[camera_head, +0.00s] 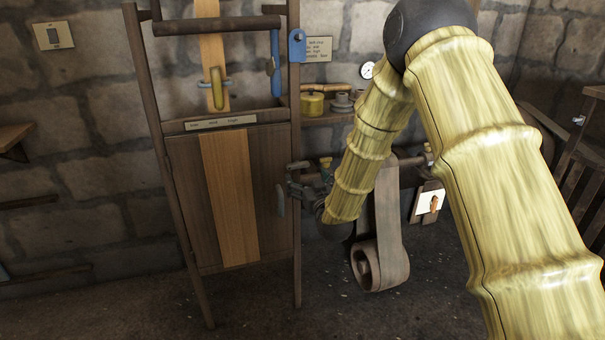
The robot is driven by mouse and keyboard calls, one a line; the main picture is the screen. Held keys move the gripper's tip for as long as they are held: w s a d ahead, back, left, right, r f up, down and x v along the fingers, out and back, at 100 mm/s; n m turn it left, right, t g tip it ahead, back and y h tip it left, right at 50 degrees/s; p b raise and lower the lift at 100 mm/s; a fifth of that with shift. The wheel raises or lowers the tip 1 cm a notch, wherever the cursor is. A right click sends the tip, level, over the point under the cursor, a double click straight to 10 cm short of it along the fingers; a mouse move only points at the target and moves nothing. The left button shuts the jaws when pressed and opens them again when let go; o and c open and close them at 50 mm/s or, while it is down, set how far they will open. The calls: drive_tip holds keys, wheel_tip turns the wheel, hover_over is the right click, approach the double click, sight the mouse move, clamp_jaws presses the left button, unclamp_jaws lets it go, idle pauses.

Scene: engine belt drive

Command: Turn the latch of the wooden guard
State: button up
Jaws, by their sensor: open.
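The wooden guard (184,200) is a dark upright frame with a panel and a lighter middle board. A yellow upright handle (217,88) with a grey crosspiece sits on the light strip in its upper opening. A blue plate (297,46) with a dark round spot is at the top of the right post, and a blue lever (275,65) hangs just left of it. I cannot tell for sure which of these is the latch. My gripper (287,191) is open beside the guard's right post, well below the blue parts. Its fingertips are small and partly unclear; I see nothing held.
A wide belt (390,235) hangs in a loop right of my forearm. A shelf behind carries a yellow pot (313,104) and grey parts. A white switch plate (428,203) with an orange toggle is at right. The floor before the guard is clear.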

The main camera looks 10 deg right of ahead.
drive_tip(key=shift+s+d, duration=0.2)
drive_tip(key=shift+s, duration=2.25)
drive_tip(key=s+f+g, duration=0.2)
drive_tip(key=s+f, duration=0.1)
drive_tip(key=f, duration=0.4)
drive_tip(key=s+f+g, duration=0.2)
drive_tip(key=s+f, duration=0.2)
drive_tip(key=f, duration=0.3)
drive_tip(key=s+d+f+m+g+h, duration=0.1)
drive_tip(key=s+f+g, duration=0.4)
drive_tip(key=s+f, duration=0.85)
drive_tip(key=s+d+f+g, duration=0.1)
drive_tip(key=s+f+g, duration=0.3)
drive_tip(key=s+f, duration=0.9)
drive_tip(key=s+r+g, duration=0.1)
drive_tip(key=s+g, duration=0.4)
drive_tip(key=s, duration=1.5)
wheel_tip(320, 180, up, 16)
drive_tip(key=p, duration=1.6)
drive_tip(key=shift+d+h+p, duration=0.2)
drive_tip(key=shift+h+p, duration=0.1)
drive_tip(key=shift+p, duration=0.1)
drive_tip(key=shift+c, duration=0.2)
